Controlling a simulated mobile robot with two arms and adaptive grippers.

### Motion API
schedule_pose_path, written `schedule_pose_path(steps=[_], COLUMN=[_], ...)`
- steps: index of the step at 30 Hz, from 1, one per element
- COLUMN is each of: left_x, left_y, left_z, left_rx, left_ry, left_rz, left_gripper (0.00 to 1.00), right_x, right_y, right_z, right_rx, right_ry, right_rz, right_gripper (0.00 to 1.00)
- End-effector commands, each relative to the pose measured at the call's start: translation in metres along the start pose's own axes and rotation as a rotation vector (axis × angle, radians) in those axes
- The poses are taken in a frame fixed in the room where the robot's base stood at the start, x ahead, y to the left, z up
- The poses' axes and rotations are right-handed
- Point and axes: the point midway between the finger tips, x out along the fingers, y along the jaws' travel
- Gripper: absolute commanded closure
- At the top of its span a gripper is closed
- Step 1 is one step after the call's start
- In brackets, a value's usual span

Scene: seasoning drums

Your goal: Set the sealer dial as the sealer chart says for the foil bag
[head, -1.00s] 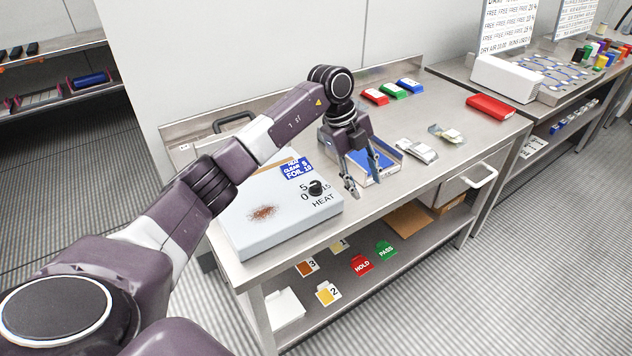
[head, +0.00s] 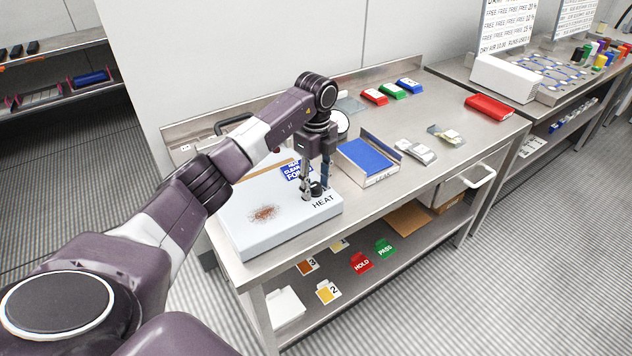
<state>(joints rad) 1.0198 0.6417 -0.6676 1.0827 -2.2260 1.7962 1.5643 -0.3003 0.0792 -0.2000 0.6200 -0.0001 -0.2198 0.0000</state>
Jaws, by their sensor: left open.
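The sealer (head: 285,218) is a pale box at the left end of the steel table, with a brown scorch mark on its top. Its black dial (head: 317,188) sits near the right corner, above the word HEAT. The blue sealer chart (head: 293,171) lies on the sealer's top, partly hidden by my gripper. My left gripper (head: 316,190) is open and points down, its fingers on either side of the dial. I cannot tell whether they touch it. The dial's pointer and numbers are hidden. A clear bag and a silvery bag (head: 416,151) lie on the table to the right.
A blue-topped box (head: 366,160) stands right of the sealer. Red, green and blue blocks (head: 390,92) lie at the back, and a red case (head: 490,108) lies at the right. HOLD and PASS tags (head: 361,263) are on the lower shelf.

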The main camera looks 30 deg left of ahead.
Motion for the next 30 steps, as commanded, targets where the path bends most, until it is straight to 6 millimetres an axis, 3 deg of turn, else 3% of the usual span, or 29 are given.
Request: schedule_pose_path(steps=[7,18,30], left_x=[0.0009,0.0007,0.0006], left_y=[-0.0003,-0.0002,0.0001], left_z=[-0.0001,-0.0003,0.0002], left_rx=[0.000,0.000,0.083], left_ry=[0.000,0.001,0.000], left_rz=[-0.001,-0.001,0.000], left_gripper=[0.60,1.00,1.00], right_x=[0.0001,0.0001,0.0007], right_y=[0.0002,0.0004,0.0005], right_z=[-0.0004,-0.0005,-0.0006], right_rx=[0.000,0.000,0.000], right_ry=[0.000,0.000,0.000], right_rz=[0.000,0.000,0.001], right_gripper=[0.60,0.60,0.60])
